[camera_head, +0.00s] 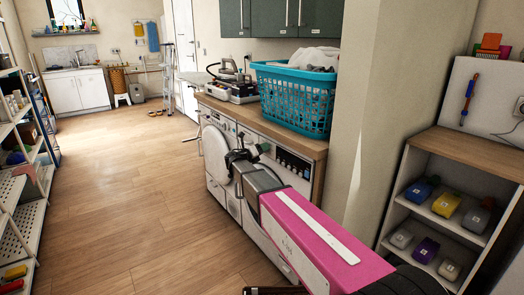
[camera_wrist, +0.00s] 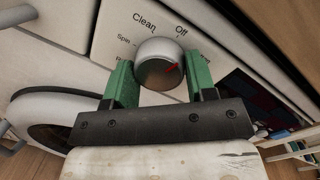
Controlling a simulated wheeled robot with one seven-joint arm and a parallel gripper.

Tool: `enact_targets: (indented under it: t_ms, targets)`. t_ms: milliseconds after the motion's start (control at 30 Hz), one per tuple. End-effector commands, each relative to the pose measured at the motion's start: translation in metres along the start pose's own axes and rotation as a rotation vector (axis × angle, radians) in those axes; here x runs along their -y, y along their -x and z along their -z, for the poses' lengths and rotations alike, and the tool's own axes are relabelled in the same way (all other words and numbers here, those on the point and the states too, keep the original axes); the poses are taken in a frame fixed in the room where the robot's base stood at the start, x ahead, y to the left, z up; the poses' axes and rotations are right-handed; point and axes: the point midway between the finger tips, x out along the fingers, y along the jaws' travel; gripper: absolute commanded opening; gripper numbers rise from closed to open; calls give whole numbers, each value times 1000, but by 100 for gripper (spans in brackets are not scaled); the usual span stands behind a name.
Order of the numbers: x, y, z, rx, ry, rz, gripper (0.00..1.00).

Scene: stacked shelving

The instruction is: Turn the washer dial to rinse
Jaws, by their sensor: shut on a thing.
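The washer dial (camera_wrist: 160,58) is a round knob with a pale side, a dark face and a red mark toward its right. My gripper (camera_wrist: 158,72) has its green fingers on either side of the dial and is shut on it. The labels Clean (camera_wrist: 144,21), Off (camera_wrist: 181,29) and Spin (camera_wrist: 124,39) show around it. Another label at the lower left is mostly hidden by a finger; I cannot read rinse. In the head view my gripper (camera_head: 243,157) is at the front of the white washer (camera_head: 214,190), and the dial cannot be made out.
A wooden counter (camera_head: 300,143) above the machines holds a teal laundry basket (camera_head: 290,100) and an espresso-like appliance (camera_head: 232,86). A round white door (camera_head: 215,150) stands out at the washer's front. A shelf with bottles (camera_head: 445,205) is at right.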

Motion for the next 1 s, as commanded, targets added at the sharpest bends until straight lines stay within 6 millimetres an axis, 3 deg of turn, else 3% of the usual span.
enact_targets:
  t_ms: [1000]
  targets:
    - [-3,0,1,64,-957,98,28]
